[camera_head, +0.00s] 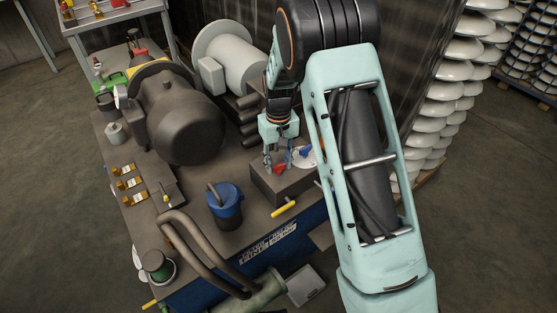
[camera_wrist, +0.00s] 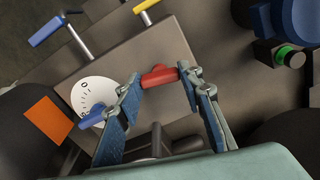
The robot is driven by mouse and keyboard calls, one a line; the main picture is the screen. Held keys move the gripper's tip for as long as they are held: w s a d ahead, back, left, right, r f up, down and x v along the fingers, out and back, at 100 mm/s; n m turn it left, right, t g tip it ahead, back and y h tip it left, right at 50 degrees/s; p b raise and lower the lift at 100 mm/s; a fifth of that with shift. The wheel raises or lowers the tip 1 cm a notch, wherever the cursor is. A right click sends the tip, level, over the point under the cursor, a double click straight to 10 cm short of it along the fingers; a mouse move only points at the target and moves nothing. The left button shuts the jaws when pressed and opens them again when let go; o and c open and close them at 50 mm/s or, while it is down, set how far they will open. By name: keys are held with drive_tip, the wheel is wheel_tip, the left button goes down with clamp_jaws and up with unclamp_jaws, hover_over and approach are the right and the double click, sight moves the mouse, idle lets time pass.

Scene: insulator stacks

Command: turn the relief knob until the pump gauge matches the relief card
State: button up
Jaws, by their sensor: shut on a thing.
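My gripper (camera_head: 278,163) reaches down to the grey block (camera_head: 288,183) on the bench. In the wrist view my gripper (camera_wrist: 162,80) has its two blue-padded fingers shut on a red knob (camera_wrist: 159,76), one at each end. The red knob also shows in the head view (camera_head: 281,169), partly hidden by the fingers. A round, white-faced gauge (camera_head: 119,96) stands at the left of the dark pump (camera_head: 180,118); its reading is too small to tell. I cannot pick out the relief card.
A white dial with a blue handle (camera_wrist: 92,92) sits close beside the left finger. Blue (camera_wrist: 46,30) and yellow (camera_wrist: 146,6) T-handles stand nearby. A blue-topped canister (camera_head: 225,200) and bent pipes (camera_head: 200,250) stand on the bench's near side.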

sight(279, 165)
drive_tip(key=shift+m, duration=0.8)
drive_tip(key=o, duration=1.2)
drive_tip(key=shift+c, duration=0.2)
wheel_tip(279, 165, up, 12)
